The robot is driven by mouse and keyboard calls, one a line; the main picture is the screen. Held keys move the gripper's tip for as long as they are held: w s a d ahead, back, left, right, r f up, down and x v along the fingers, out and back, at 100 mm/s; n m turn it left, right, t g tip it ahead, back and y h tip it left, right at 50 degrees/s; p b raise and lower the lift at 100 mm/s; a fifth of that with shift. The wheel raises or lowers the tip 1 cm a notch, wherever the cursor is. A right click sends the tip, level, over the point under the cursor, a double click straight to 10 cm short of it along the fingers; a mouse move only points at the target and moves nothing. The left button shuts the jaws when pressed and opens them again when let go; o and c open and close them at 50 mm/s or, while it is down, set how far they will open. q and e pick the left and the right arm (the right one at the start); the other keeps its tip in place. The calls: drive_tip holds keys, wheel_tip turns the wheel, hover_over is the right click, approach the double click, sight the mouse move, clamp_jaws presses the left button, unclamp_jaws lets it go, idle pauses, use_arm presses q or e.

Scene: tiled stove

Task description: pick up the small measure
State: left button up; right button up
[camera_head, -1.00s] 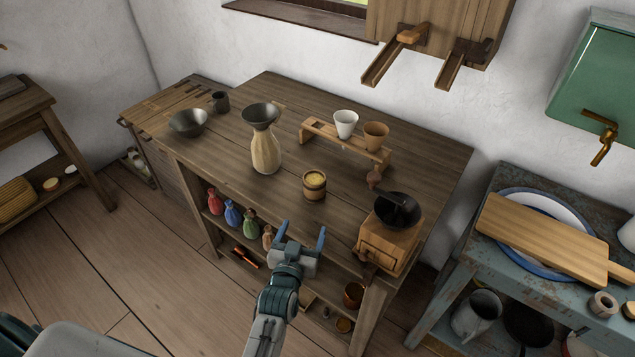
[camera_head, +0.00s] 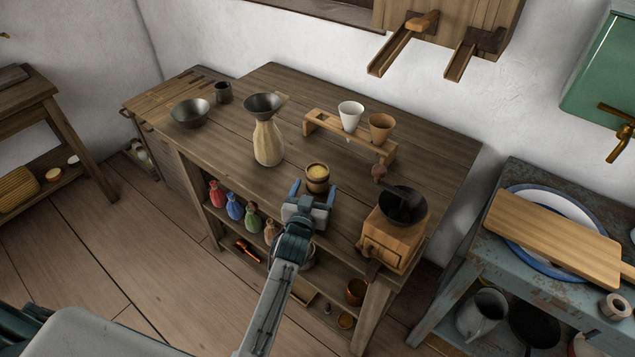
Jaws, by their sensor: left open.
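A small round wooden tub with a pale yellow fill (camera_head: 317,172), which looks like the small measure, stands upright near the front edge of the wooden counter (camera_head: 355,209). My left gripper (camera_head: 313,188) is open and empty at the near side of the tub. Its two blue fingers point away from me, one to the left and one to the right of the tub's lower part. I cannot tell whether either finger touches it. The gripper hides part of the counter's front edge. My right gripper is not in view.
A tan flask with a dark funnel (camera_head: 267,142) stands behind left. A wooden rack (camera_head: 346,137) holds a white cone (camera_head: 350,116) and a brown cone (camera_head: 381,127) behind right. A wooden grinder (camera_head: 391,238) stands close right. Clear counter lies left of the tub.

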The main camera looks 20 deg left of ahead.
use_arm(q)
drive_tip(key=shift+w, duration=0.65)
drive_tip(key=shift+s, duration=0.1)
drive_tip(key=shift+c, duration=1.2)
drive_tip(key=c, duration=0.9)
drive_tip(key=shift+c, duration=0.2)
drive_tip(key=shift+r, duration=0.1)
